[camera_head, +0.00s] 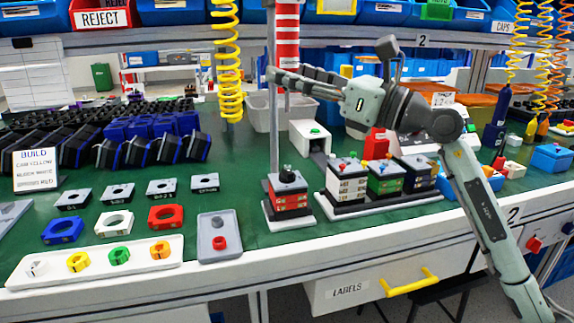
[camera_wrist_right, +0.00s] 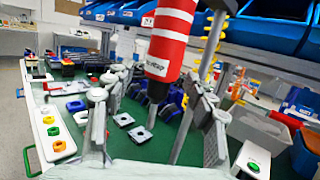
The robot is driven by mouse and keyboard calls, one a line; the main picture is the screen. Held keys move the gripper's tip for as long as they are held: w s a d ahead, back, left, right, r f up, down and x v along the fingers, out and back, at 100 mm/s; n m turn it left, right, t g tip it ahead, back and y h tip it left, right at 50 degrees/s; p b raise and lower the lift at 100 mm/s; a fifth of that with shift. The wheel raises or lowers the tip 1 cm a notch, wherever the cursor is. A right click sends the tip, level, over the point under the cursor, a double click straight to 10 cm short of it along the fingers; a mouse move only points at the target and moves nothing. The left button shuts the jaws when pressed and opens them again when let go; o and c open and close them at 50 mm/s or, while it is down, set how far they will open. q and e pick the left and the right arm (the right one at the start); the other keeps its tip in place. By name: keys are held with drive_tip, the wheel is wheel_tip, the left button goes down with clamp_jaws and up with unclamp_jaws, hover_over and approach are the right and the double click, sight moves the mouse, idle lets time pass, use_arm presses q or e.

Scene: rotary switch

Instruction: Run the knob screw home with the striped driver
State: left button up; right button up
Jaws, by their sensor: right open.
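The red-and-white striped driver (camera_head: 287,42) hangs upright above the bench, with a dark shaft below it. It also shows in the right wrist view (camera_wrist_right: 172,35), between the spread fingers. My right gripper (camera_head: 285,77) reaches in from the right at the driver's lower part; its fingers are open and I cannot tell whether they touch it. A switch stack (camera_head: 290,202) with red and white layers and a black top stands below the driver on a white base. A small knob sits on its top; its screw is too small to make out. My left gripper is out of view.
A grey post (camera_head: 270,125) rises beside the driver. More switch stacks (camera_head: 384,178) stand to the right. A grey tray (camera_head: 219,240) with a red knob and a white tray (camera_head: 150,262) with coloured knobs lie left. A yellow coiled hose (camera_head: 228,60) hangs left of the driver.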

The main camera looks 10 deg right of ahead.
drive_tip(key=b+v, duration=0.4)
drive_tip(key=v, duration=0.3)
idle(0.4)
